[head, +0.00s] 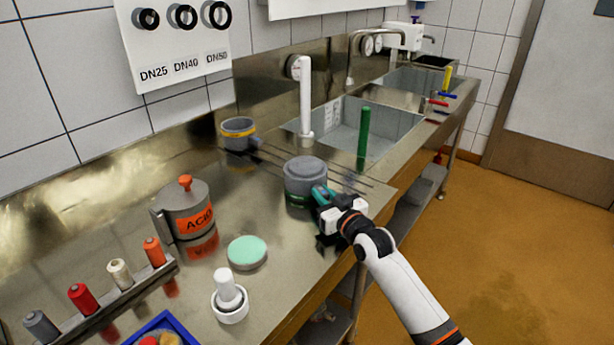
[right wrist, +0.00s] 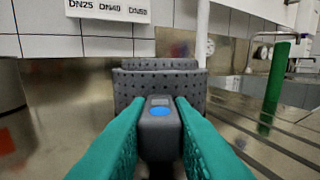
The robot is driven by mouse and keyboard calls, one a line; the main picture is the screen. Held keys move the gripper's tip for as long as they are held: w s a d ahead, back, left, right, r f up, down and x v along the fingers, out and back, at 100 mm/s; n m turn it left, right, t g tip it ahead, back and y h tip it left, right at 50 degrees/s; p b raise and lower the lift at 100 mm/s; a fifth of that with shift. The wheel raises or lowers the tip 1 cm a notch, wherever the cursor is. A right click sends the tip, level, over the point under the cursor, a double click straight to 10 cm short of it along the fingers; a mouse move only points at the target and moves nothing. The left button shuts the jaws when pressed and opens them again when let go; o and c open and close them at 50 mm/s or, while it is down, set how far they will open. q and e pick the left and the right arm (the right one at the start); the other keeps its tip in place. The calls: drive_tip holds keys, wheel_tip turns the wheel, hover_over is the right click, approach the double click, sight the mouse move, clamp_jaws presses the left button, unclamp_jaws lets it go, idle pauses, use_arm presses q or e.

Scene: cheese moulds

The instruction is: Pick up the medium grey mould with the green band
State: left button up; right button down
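A medium grey mould (head: 305,176) stands on the steel counter near its front edge, with green showing low on its side. It fills the middle of the right wrist view as a dotted grey body (right wrist: 160,80), where no green band shows. My right gripper (head: 322,196) is at its near side. Its two teal fingers lie on either side of a grey tab with a blue spot (right wrist: 160,125) in front of the mould and appear to touch it. The mould looks upright; its base is partly hidden. My left gripper is not in view.
A grey mould with a yellow band (head: 239,133) stands farther back. An acid can (head: 186,212), a mint-green disc (head: 247,252) and a white stamp-like piece (head: 229,298) are at left. A white post (head: 306,100), green stick (head: 364,136) and sink (head: 390,130) lie beyond.

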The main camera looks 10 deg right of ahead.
idle(0.3)
wheel_tip(320, 180, up, 10)
drive_tip(key=shift+r, duration=0.1)
idle(0.3)
